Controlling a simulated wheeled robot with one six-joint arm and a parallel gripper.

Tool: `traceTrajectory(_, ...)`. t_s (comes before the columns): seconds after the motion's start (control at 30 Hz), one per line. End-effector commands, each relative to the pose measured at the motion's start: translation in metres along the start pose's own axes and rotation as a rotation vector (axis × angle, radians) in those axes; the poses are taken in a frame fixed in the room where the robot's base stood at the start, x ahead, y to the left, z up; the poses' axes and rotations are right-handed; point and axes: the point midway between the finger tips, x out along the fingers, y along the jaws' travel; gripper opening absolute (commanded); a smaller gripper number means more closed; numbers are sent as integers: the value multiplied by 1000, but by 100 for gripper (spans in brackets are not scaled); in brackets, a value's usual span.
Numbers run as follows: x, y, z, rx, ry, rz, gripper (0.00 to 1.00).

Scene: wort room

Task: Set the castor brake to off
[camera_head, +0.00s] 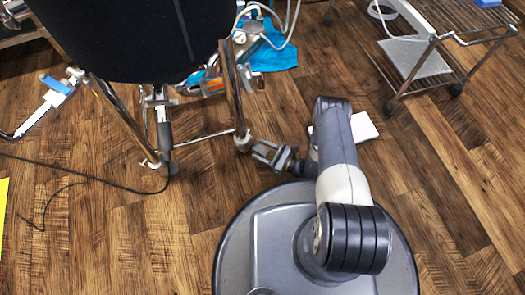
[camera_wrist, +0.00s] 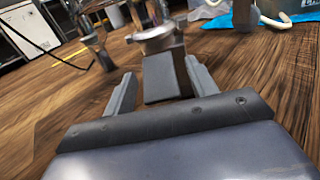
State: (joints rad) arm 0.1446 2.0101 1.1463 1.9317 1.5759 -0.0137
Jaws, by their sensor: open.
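The castor (camera_head: 243,141) is at the foot of a metal leg of the dark vessel's frame, near the middle of the head view. In the wrist view the castor (camera_wrist: 157,40) stands just ahead, with a flat dark grey tab (camera_wrist: 164,80), apparently its brake lever, sloping toward me. My gripper (camera_head: 264,151) is low, close to the castor on its right. In the wrist view my gripper (camera_wrist: 160,72) is open, one finger on each side of the tab, with visible gaps. I cannot tell whether the brake is on or off.
A dark vessel (camera_head: 130,35) stands above the frame. A black cable (camera_head: 95,178) lies on the wooden floor at left. A blue cloth (camera_head: 275,52) lies behind the frame. A wire trolley (camera_head: 430,60) is at upper right.

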Motion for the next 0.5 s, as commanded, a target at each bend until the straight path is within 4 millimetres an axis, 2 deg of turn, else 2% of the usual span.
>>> traceTrajectory(0.27,1,0,0,0,0,0,55)
traceTrajectory(0.5,1,0,0,0,0,0,37)
